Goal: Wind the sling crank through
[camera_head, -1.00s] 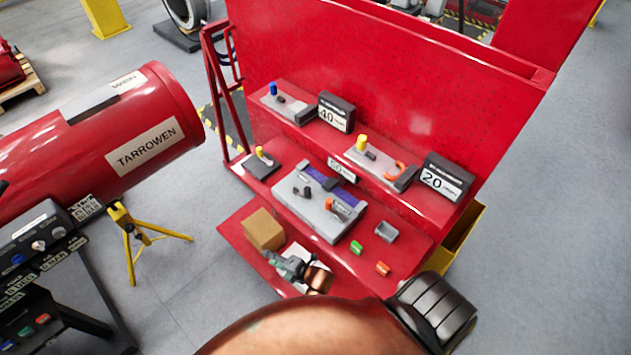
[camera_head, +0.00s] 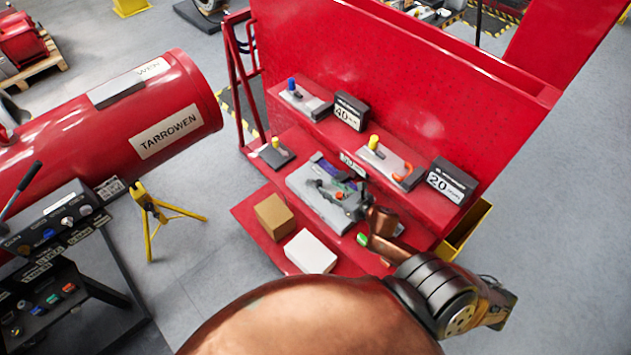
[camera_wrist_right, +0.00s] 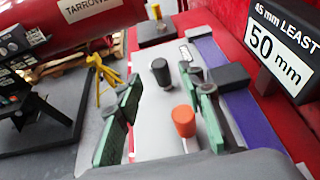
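A grey unit (camera_head: 302,182) sits mid-bench on the red stand, with a purple strip along its far side. An orange knob (camera_wrist_right: 184,120) and a black knob (camera_wrist_right: 160,72) stand up from it in the right wrist view. I cannot tell for sure which part is the sling crank. My right gripper (camera_head: 338,190) is over this unit, its green-padded fingers (camera_wrist_right: 160,90) spread wide. The orange knob shows between the fingers, nearer the right one; I see no grip on it. My right arm hides part of the unit. My left gripper is not in view.
A brown box (camera_head: 274,216), a white box (camera_head: 310,251) and a green block (camera_head: 362,240) lie on the lower shelf. A 50 mm sign (camera_wrist_right: 275,48) is close by the gripper.

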